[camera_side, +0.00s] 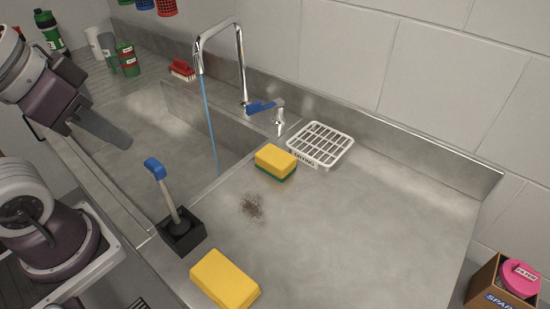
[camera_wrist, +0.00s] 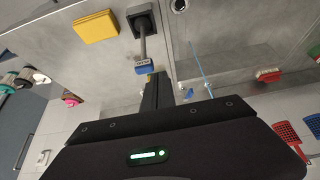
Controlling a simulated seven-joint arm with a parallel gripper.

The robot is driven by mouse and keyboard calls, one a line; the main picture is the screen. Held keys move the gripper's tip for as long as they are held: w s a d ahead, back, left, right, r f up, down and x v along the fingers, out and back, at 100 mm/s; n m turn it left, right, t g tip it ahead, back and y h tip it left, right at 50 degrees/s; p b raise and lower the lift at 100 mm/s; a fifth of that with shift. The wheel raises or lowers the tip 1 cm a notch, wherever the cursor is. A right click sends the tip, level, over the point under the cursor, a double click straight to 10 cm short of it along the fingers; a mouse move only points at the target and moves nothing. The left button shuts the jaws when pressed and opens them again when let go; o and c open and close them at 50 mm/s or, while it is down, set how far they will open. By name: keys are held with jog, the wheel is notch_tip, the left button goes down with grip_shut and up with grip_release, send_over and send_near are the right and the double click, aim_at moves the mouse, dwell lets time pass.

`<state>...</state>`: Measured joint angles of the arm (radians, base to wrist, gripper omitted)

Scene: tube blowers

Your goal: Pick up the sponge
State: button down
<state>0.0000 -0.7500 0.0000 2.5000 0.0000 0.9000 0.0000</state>
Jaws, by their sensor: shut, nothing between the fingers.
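A yellow sponge with a green underside (camera_side: 275,160) lies on the steel counter right of the sink, beside the white rack. A second yellow block, which looks like a sponge (camera_side: 225,281), lies at the counter's front edge; a yellow block, likely this one, shows at the top of the wrist view (camera_wrist: 96,27). My gripper (camera_side: 122,139) is up at the left over the sink, apart from both. In the wrist view its fingers (camera_wrist: 158,80) are together and hold nothing.
A faucet (camera_side: 240,65) runs a blue water stream into the sink. A white rack (camera_side: 320,146) stands behind the sponge.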

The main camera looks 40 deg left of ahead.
dwell(0.3)
jog(key=shift+c, duration=2.2)
grip_release()
jog(key=m+g, duration=0.5)
jog(key=m, duration=1.2)
send_over(275, 155)
jog(key=s, duration=0.1)
notch_tip(275, 155, down, 15)
jog(key=shift+s+d+r, duration=0.1)
jog(key=shift+s, duration=0.05)
jog(key=shift+m+g, duration=0.3)
jog(key=shift+m, duration=0.2)
jog(key=f, duration=0.3)
jog(key=w+f, duration=0.1)
jog(key=f, duration=0.5)
jog(key=shift+w+f, duration=0.15)
jog(key=shift+f, duration=0.25)
jog(key=shift+c, duration=0.2)
